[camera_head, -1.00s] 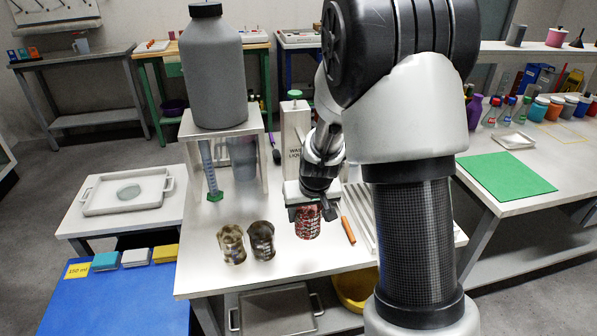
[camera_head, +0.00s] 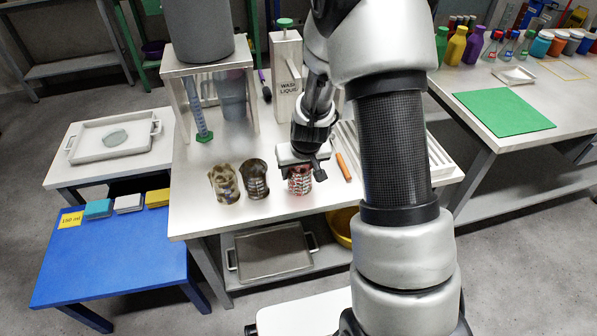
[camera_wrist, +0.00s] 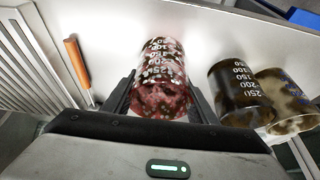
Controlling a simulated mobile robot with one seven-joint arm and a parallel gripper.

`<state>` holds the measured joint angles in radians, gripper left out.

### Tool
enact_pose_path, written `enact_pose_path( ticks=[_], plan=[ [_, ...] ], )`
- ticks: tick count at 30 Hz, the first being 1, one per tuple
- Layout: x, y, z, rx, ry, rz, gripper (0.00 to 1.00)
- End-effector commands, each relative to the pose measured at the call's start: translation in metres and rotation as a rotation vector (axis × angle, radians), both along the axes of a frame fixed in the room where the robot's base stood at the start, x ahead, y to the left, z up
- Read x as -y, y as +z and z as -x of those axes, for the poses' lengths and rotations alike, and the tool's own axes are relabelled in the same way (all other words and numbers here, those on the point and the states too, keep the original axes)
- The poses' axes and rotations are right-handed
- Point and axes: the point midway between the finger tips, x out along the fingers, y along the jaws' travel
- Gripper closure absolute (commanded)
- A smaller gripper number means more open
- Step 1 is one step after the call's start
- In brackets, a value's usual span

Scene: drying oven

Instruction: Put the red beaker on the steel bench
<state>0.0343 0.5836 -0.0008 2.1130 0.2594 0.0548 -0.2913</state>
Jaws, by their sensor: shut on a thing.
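The red beaker (camera_head: 300,184) has dark and pale blotches and white markings. It is upright at the front of the white table (camera_head: 205,222). My gripper (camera_head: 302,172) is shut on it from above. In the wrist view the beaker (camera_wrist: 161,72) sits between the two fingers of my gripper (camera_wrist: 160,98). I cannot tell whether its base touches the tabletop. A grey, metal-looking bench (camera_head: 66,71) stands at the back left, partly cut off by the picture's edge; I cannot tell for sure that it is the steel bench.
A dark beaker (camera_head: 256,180) and a brownish beaker (camera_head: 224,184) stand left of the red one. An orange stick (camera_head: 343,166) lies just right of it. A stand (camera_head: 165,70) with a large grey bottle (camera_head: 198,35) is behind. A blue table (camera_head: 110,262) is front left.

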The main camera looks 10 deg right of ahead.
Motion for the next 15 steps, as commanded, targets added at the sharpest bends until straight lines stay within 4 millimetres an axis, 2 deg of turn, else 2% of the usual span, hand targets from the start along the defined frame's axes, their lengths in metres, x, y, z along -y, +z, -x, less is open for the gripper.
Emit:
enact_pose_path(
  ticks=[10,11,14,15],
  plan=[
    [-0.0001,-0.0041,-0.0005,0.001,0.0,0.0,0.7],
    [-0.0001,-0.0037,-0.0004,0.001,0.0,0.0,0.46],
    [-0.0001,-0.0025,-0.0004,0.001,0.0,0.0,0.29],
    [-0.0001,-0.0025,-0.0004,0.001,0.0,0.0,0.29]
  ],
)
